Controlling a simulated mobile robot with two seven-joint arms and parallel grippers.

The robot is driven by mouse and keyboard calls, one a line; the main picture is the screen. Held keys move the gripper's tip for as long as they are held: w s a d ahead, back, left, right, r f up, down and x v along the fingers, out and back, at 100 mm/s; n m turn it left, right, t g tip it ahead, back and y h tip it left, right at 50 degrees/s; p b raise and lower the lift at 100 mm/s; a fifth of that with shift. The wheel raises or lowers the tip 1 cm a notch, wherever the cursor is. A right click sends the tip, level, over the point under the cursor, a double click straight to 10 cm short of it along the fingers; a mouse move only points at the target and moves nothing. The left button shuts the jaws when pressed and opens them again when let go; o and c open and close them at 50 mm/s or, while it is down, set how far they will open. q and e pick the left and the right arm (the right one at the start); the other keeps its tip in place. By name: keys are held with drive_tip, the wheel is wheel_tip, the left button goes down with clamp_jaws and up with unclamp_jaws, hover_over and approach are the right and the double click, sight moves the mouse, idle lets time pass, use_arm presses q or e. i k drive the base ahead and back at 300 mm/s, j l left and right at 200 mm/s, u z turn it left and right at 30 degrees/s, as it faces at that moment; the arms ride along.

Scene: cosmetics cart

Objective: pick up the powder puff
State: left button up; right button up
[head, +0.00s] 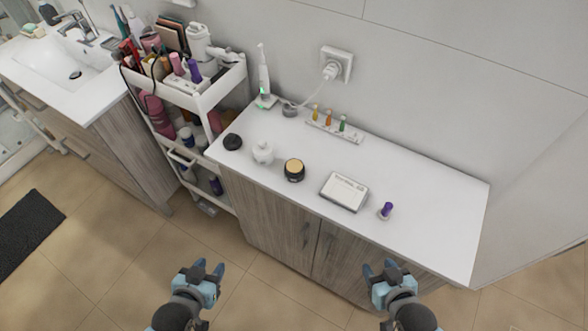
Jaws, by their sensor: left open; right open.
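A small white rounded thing (263,152) on the white counter looks most like the powder puff, but it is too small to be sure. It sits between a dark round lid-like piece (233,142) and a black jar with a tan top (294,170). My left gripper (208,267) is open and empty, in front of the cabinet, below and left of the jar in the picture. My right gripper (379,267) is open and empty, in front of the counter's right part. Both are apart from everything on the counter.
The counter (430,200) also holds a white box (344,191), a purple-capped bottle (386,209), a rack of small bottles (335,130) and an electric toothbrush (264,80). A loaded cart (220,90) stands at its left end. The counter's right end is clear.

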sight(383, 213)
drive_tip(key=z, duration=0.9)
